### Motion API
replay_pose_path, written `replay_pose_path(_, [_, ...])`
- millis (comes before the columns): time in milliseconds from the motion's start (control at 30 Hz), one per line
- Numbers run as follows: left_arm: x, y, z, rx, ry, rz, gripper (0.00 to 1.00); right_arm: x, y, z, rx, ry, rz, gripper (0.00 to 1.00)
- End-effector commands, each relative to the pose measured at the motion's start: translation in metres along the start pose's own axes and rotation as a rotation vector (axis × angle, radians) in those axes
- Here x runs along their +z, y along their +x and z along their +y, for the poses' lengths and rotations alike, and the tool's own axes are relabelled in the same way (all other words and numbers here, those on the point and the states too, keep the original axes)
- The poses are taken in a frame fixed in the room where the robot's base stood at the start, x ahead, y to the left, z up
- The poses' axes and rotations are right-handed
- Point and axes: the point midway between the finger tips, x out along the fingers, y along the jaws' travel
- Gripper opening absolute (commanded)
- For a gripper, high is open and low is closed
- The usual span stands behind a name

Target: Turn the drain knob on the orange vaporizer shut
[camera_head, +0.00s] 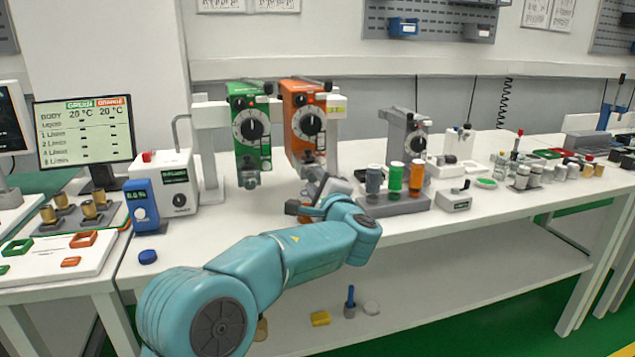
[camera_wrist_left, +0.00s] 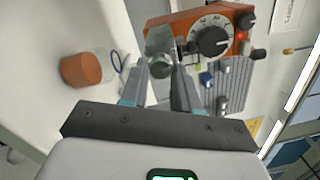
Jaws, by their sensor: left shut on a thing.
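The orange vaporizer (camera_head: 290,92) hangs on a white stand above the bench, with a round dial on its front. It also shows, turned sideways, at the top of the left wrist view (camera_wrist_left: 182,24). Its grey drain knob (camera_wrist_left: 160,58) is below the body, at my fingertips in that view. My left gripper (camera_head: 312,178) is under the vaporizer; its fingers (camera_wrist_left: 161,72) are shut on the knob. My gripper and wrist partly hide the knob in the head view, and its turn angle cannot be told. My right gripper is not in view.
The green vaporizer (camera_head: 244,98) hangs close on the left. A rack (camera_head: 395,205) with grey, green and orange bottles stands just right of my gripper. A white box (camera_head: 176,186) and a monitor (camera_head: 84,130) are left. The bench front (camera_head: 235,225) is mostly clear.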

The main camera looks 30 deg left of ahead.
Motion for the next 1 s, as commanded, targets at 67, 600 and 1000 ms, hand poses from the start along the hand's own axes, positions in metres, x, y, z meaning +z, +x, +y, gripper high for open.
replay_pose_path(67, [-0.0008,-0.0002,0.0005,0.0,0.029,0.002,0.0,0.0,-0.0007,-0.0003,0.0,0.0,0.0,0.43])
replay_pose_path(600, [-0.0009,-0.0002,0.0009,-0.003,0.08,0.002,0.0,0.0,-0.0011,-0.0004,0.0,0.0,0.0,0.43])
replay_pose_path(1000, [-0.0004,-0.0001,0.0006,-0.003,0.078,0.001,0.56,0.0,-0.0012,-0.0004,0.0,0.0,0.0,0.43])
